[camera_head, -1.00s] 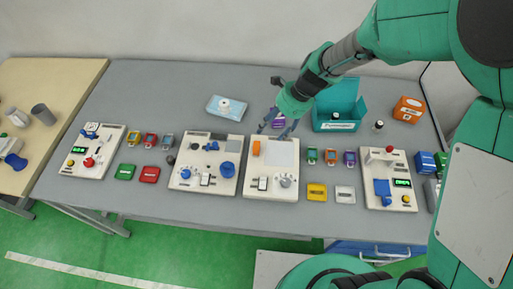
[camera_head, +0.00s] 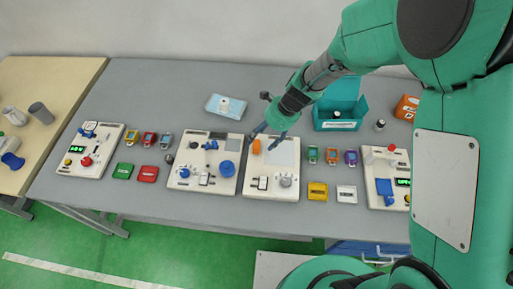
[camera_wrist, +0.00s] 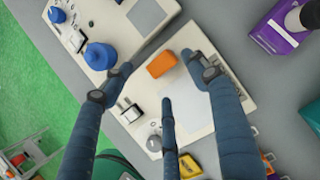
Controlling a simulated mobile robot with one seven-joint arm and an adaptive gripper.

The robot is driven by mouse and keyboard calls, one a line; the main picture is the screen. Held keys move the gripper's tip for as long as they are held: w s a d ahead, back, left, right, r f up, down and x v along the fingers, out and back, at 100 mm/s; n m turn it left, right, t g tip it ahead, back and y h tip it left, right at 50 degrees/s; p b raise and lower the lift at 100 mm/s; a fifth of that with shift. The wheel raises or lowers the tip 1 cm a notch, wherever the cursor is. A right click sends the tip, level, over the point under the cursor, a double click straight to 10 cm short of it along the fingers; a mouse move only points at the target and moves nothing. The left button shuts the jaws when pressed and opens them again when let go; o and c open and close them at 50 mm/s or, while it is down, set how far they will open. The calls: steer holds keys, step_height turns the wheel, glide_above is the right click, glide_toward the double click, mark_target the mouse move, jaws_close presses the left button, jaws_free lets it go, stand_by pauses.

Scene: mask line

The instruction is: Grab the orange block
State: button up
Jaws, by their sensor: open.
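The orange block (camera_head: 256,146) is small and lies at the upper left of a white control panel (camera_head: 257,194), beside a pale grey plate (camera_head: 282,152). In the wrist view the orange block (camera_wrist: 161,64) shows between the spread fingertips, with the fingers nearer the camera. My gripper (camera_head: 262,139) is open and empty, above the upper left part of that panel. In the wrist view my gripper (camera_wrist: 157,68) has two dark blue fingers on either side of the block and a third below it. I cannot tell the exact height of the fingertips above the block.
A second panel (camera_head: 194,187) with blue knobs stands close on the left. A teal open box (camera_head: 336,126) and an orange box (camera_head: 407,106) stand behind on the right. A purple box (camera_wrist: 280,31) is near in the wrist view. Grey table is clear at the front.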

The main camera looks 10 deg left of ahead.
mark_target(258, 144)
stand_by(0.3)
steer(key=shift+b+x, duration=0.85)
steer(key=shift+x, duration=1.75)
steer(key=shift+w, duration=0.1)
steer(key=c, duration=1.2)
